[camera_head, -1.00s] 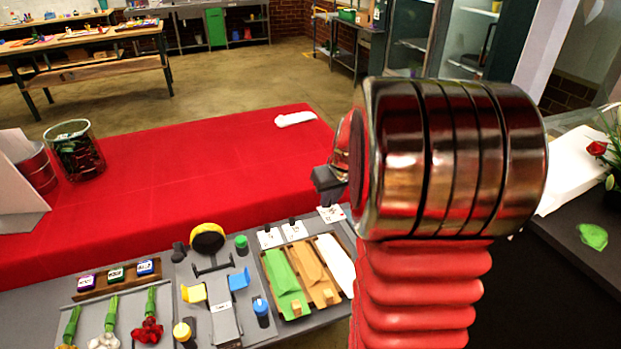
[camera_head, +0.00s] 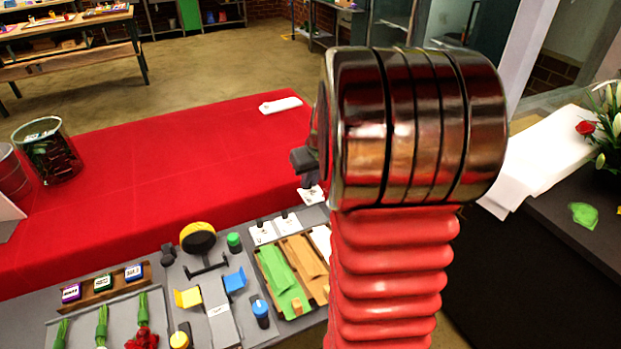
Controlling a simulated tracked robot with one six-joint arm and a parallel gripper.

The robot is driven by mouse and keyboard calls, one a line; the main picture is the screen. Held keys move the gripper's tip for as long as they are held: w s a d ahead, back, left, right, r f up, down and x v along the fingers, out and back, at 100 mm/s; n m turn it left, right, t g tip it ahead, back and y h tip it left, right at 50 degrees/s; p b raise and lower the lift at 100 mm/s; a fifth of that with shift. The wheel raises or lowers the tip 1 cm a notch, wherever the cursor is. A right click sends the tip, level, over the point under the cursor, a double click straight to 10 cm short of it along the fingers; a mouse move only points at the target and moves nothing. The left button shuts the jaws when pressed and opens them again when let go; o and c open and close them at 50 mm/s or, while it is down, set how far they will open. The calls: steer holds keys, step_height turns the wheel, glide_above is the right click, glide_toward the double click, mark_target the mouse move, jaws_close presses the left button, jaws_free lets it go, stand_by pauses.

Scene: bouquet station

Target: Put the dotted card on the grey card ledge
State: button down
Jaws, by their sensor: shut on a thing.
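My gripper (camera_head: 306,181) is mostly hidden behind my own arm; only dark grey parts show at its left side. It is shut on a small white card (camera_head: 311,196) with dark marks, which hangs just below it. The marks are too small to tell whether they are dots. The card appears above the back right part of the grey work table. Two similar white cards (camera_head: 262,233) (camera_head: 287,223) stand to its left, behind the wooden tray. I cannot make out the grey card ledge with certainty.
A wooden tray (camera_head: 266,287) with green, brown and white wraps lies below the cards. Yellow and blue holders, bottles and a black-yellow roll (camera_head: 197,238) stand left of it. Behind is a mostly clear red-covered table (camera_head: 150,170). A dark table (camera_head: 570,215) with flowers stands at right.

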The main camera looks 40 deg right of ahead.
steer(key=shift+s+f, duration=0.1)
steer(key=shift+f, duration=3.8)
steer(key=shift+f, duration=0.25)
steer(key=c, duration=1.3)
jaws_free()
steer(key=shift+r, duration=0.15)
steer(key=shift+r, duration=3.35)
